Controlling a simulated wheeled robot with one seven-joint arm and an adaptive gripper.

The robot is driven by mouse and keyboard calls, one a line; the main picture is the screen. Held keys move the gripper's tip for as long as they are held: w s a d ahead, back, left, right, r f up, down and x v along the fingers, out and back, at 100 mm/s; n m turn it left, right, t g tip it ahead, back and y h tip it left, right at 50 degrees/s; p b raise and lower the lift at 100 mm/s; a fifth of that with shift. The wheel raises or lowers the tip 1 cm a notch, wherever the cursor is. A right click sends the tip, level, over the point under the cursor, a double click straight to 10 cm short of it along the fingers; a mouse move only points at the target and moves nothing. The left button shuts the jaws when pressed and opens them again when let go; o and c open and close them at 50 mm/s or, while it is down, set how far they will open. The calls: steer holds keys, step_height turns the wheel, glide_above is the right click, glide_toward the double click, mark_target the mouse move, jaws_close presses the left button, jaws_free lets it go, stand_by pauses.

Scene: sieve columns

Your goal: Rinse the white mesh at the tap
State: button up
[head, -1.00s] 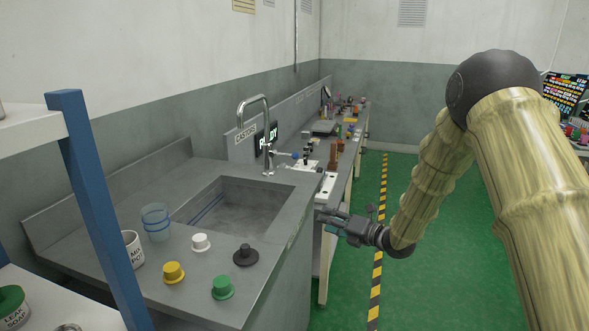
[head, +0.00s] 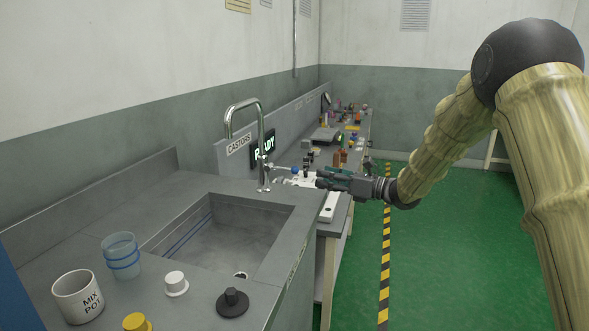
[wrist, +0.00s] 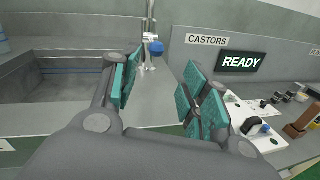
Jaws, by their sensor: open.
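The tap (head: 263,150) is a tall bent metal spout at the back right corner of the sink (head: 225,235). Its lever ends in a blue knob (head: 295,170). In the wrist view the blue knob (wrist: 155,48) shows ahead, between and beyond my fingers. My gripper (head: 328,178) is open and empty, right of the knob and apart from it; its teal pads show in the wrist view (wrist: 160,88). A white brimmed cap-shaped piece (head: 175,284), likely the white mesh, stands on the counter in front of the sink. Its mesh face cannot be made out.
A blue-ringed clear cup (head: 122,256), a MIX POT mug (head: 78,297), a black piece (head: 232,303) and a yellow piece (head: 136,322) stand around the white one. A READY sign (head: 264,148) stands behind the tap. A bench with small items runs beyond; green floor lies right.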

mark_target(295, 168)
steer(key=x, duration=1.1)
steer(key=shift+s+a+r, duration=0.1)
steer(key=shift+s+r, duration=0.05)
steer(key=shift+s, duration=0.15)
steer(key=shift+c, duration=0.3)
jaws_close()
